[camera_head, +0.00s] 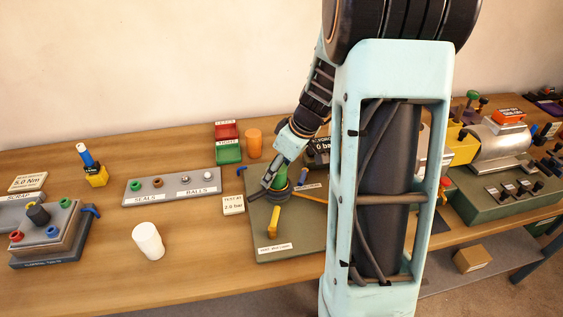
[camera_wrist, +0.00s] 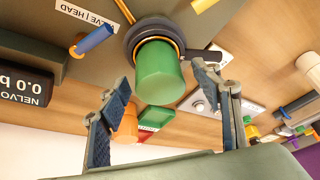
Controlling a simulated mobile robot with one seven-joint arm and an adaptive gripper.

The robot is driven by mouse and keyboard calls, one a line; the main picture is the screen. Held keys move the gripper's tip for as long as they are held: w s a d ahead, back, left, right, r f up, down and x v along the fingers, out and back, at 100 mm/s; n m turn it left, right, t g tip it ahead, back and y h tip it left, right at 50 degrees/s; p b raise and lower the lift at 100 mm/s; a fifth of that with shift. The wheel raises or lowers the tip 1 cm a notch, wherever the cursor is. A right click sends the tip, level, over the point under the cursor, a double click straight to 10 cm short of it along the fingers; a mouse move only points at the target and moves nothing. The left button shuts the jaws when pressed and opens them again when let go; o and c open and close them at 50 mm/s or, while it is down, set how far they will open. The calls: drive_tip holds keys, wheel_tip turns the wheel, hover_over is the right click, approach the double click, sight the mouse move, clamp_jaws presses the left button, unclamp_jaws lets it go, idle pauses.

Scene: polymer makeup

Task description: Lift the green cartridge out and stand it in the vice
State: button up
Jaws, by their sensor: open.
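The green cartridge (camera_wrist: 160,75) is a smooth cylinder seated in a dark round holder (camera_wrist: 135,32) with a thin orange ring. In the head view the cartridge (camera_head: 281,176) stands on the green work mat (camera_head: 290,243), partly hidden by my gripper (camera_head: 272,180). In the wrist view my gripper (camera_wrist: 160,77) is open, its blue-padded fingers apart on either side of the cartridge. Whether the fingers touch it is unclear, but I see gaps at both sides. I cannot surely identify the vice in either view.
A grey tray (camera_head: 172,191) marked seals and balls lies to the left. A white cylinder (camera_head: 148,241) stands in front of it. Red and green bins (camera_head: 228,152) and an orange cylinder (camera_head: 254,143) stand behind. A yellow part (camera_head: 272,222) is on the mat.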

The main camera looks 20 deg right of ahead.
drive_tip(key=shift+f, duration=0.15)
drive_tip(key=shift+c, duration=0.2)
drive_tip(key=c, duration=1.3)
drive_tip(key=shift+r, duration=0.7)
drive_tip(key=shift+r+p, duration=1.45)
drive_tip(key=shift+r, duration=1.2)
